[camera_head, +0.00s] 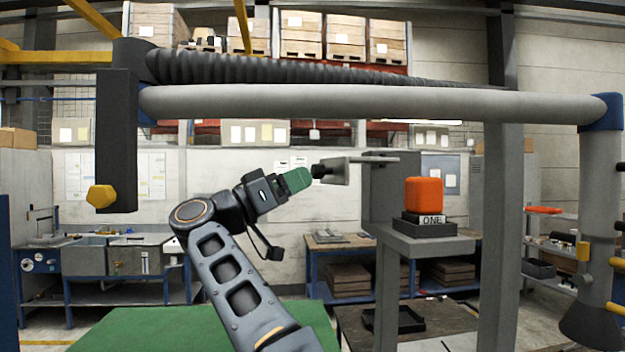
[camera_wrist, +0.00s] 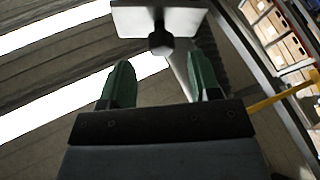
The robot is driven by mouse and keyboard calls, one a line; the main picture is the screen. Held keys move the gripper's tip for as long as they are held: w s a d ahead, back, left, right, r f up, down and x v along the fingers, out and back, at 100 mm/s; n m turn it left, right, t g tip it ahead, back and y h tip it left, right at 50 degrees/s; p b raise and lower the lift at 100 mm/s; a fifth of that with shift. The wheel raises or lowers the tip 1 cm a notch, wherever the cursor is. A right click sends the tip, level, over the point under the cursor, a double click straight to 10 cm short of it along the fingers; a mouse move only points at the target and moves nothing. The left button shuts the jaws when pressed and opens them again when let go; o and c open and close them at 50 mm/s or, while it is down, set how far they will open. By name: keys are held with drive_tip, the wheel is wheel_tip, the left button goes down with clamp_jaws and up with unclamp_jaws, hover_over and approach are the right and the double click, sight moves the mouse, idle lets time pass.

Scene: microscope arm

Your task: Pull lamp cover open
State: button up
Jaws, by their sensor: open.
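What looks like the lamp cover (camera_head: 338,173) is a small light-grey plate with a dark round knob (camera_head: 318,171) on its left side, beside a grey post. In the wrist view the cover (camera_wrist: 130,20) is at the top, with the knob (camera_wrist: 160,40) pointing towards me. My gripper (camera_head: 308,178) has green fingers and is just left of the knob. In the wrist view my gripper (camera_wrist: 158,62) is open, its fingertips spread either side of the knob's line. The knob looks slightly beyond the tips; I cannot tell whether they touch. The cover's far side is hidden.
A grey stand (camera_head: 440,243) to the right carries a black box marked ONE (camera_head: 432,220) with an orange block (camera_head: 424,194) on it. A thick grey horizontal tube (camera_head: 370,104) crosses above my arm. A green surface (camera_head: 130,328) lies below.

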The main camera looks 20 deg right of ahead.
drive_tip(key=v, duration=0.8)
drive_tip(key=shift+a+b, duration=0.15)
drive_tip(key=shift+b, duration=0.15)
